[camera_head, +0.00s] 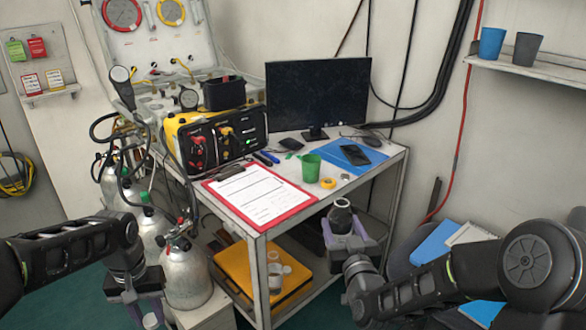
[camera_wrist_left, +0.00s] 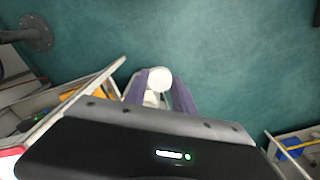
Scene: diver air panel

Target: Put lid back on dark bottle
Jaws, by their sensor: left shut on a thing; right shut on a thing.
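A dark bottle (camera_head: 341,216) with a paler ring at its top stands upright between the purple fingers of my right gripper (camera_head: 346,234), in front of the table's right side. My right gripper is shut on it. My left gripper (camera_head: 147,308) is low at the left, pointing down, far from the bottle. In the left wrist view, my left gripper (camera_wrist_left: 160,88) is shut on a round white thing (camera_wrist_left: 159,76), seemingly the lid. In the head view a small pale part of the lid (camera_head: 150,320) shows near the bottom edge.
The table (camera_head: 372,181) between the arms holds a clipboard (camera_head: 260,194), a green cup (camera_head: 311,167) and a monitor (camera_head: 318,95). Gas cylinders (camera_head: 187,273) stand just right of my left gripper. A yellow case (camera_head: 238,267) lies on the lower shelf.

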